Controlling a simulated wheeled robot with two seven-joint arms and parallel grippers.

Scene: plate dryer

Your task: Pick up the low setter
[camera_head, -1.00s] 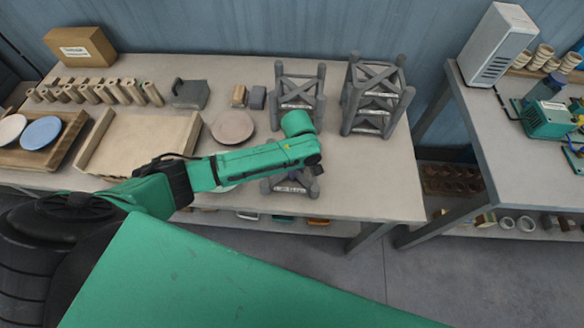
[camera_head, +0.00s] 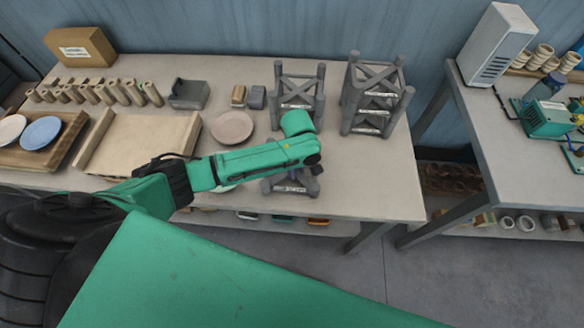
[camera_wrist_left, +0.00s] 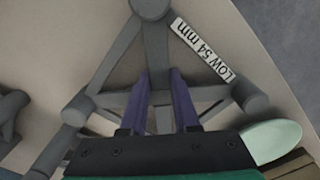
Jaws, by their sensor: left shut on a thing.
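The low setter (camera_head: 291,187) is a small grey three-cornered frame near the table's front edge, partly hidden by my left arm in the head view. In the left wrist view the low setter (camera_wrist_left: 118,52) fills much of the picture, with a white label reading "LOW 54 mm". My left gripper (camera_wrist_left: 160,78) has its purple fingers shut on a grey bar of it. In the head view my left forearm hides the fingers. Whether the setter touches the table is unclear. My right gripper is not in view.
Two taller grey setters, one medium (camera_head: 297,97) and one tall (camera_head: 374,97), stand behind. A beige plate (camera_head: 232,127) lies left of them, and a pale green plate (camera_wrist_left: 271,142) sits close to my gripper. The table's right front (camera_head: 375,190) is clear.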

